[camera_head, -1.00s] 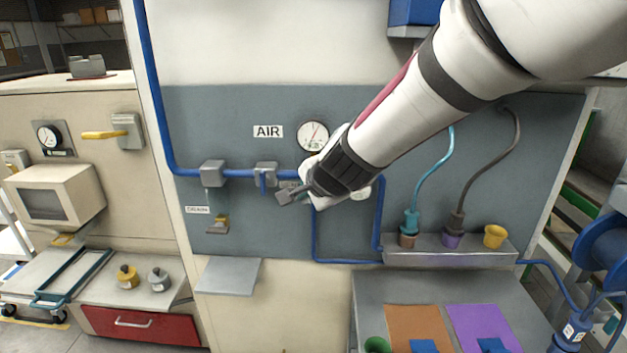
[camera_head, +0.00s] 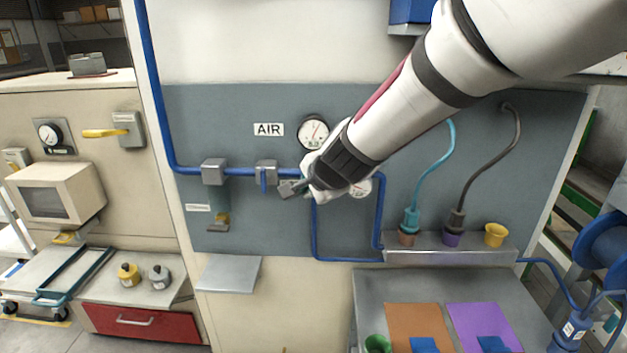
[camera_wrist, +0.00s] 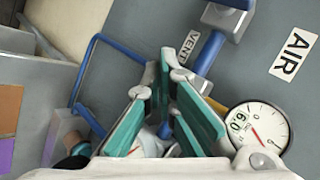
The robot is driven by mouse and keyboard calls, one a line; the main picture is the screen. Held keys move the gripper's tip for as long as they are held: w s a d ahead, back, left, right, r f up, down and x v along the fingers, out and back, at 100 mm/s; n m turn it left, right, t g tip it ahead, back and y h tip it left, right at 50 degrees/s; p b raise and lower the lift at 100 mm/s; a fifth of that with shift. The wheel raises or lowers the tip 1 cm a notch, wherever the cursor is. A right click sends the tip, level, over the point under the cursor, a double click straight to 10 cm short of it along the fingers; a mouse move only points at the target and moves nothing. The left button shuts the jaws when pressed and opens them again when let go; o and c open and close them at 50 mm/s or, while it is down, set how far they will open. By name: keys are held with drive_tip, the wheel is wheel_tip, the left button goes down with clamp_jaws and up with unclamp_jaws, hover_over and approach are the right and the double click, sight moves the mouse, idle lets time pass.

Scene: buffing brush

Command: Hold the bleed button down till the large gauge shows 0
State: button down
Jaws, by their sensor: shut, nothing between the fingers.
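My gripper (camera_head: 287,190) is shut and empty in front of the grey-blue air panel, below the pipe. In the wrist view its teal-padded fingers (camera_wrist: 163,75) point towards the panel near the VENT label (camera_wrist: 190,46). I cannot make out the bleed button; the fingers may hide it. Whether the tips touch the panel is unclear. The large gauge (camera_head: 314,132), round and white with a red needle, is above my gripper. In the wrist view the large gauge (camera_wrist: 258,126) has a green readout that looks like 6.0, and its needle is off vertical.
A smaller gauge (camera_head: 361,188) is partly behind my gripper. A grey valve (camera_head: 266,171) with a blue handle is just left of it, on the blue pipe (camera_head: 240,173). A ledge (camera_head: 450,256) holds hose ends at right. A small shelf (camera_head: 229,273) is below left.

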drive_tip(key=shift+w, duration=0.15)
idle(0.6)
drive_tip(key=shift+w, duration=0.3)
drive_tip(key=shift+w, duration=0.5)
idle(1.9)
drive_tip(key=shift+s, duration=0.1)
idle(2.4)
drive_tip(key=shift+s, duration=0.85)
drive_tip(key=shift+s, duration=2.5)
